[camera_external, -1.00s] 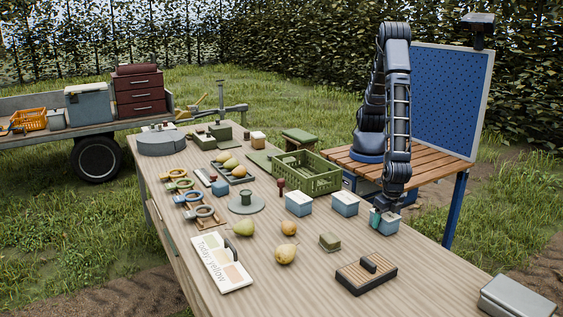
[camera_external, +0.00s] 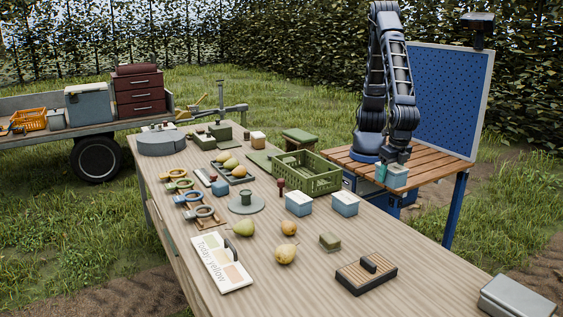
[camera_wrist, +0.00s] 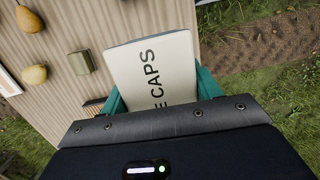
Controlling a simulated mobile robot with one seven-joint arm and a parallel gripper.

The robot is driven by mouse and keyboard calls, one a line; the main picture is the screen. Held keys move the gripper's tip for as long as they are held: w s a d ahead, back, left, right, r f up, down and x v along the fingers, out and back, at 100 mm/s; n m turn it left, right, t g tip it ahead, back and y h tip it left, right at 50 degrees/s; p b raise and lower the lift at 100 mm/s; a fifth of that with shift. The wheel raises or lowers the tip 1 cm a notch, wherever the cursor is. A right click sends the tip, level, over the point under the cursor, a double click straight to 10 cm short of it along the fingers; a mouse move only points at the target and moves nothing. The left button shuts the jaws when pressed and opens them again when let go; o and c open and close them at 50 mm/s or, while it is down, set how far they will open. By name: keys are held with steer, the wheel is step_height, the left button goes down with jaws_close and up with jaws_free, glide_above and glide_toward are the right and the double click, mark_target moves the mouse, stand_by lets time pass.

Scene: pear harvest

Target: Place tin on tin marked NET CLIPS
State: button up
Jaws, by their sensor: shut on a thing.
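My gripper (camera_external: 389,166) is shut on a blue tin (camera_external: 397,179) with a pale lid and holds it raised beside the table's right edge. In the wrist view the held tin (camera_wrist: 155,55) sits between the teal fingers, and its lid reads "E CAPS", the start of the words being hidden. Two similar blue tins stand on the long table: a left tin (camera_external: 299,205) and a right tin (camera_external: 345,205), a small gap between them. Their lid labels cannot be read here, so I cannot tell which is marked NET CLIPS.
A green crate (camera_external: 310,178) stands just behind the two tins. The table top right of the tins is clear.

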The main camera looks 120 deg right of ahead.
steer(key=shift+r, duration=0.4)
steer(key=shift+w+d+r, duration=0.1)
steer(key=shift+w+d, duration=0.15)
steer(key=shift+w, duration=0.1)
steer(key=w+d+r, duration=0.4)
steer(key=w+d, duration=0.8)
steer(key=d, duration=0.1)
step_height(320, 180, up, 3)
glide_above(297, 195)
steer(key=a, duration=0.1)
step_height(297, 195, down, 20)
steer(key=shift+f, duration=0.15)
steer(key=shift+f, duration=0.15)
steer(key=o, duration=1.1)
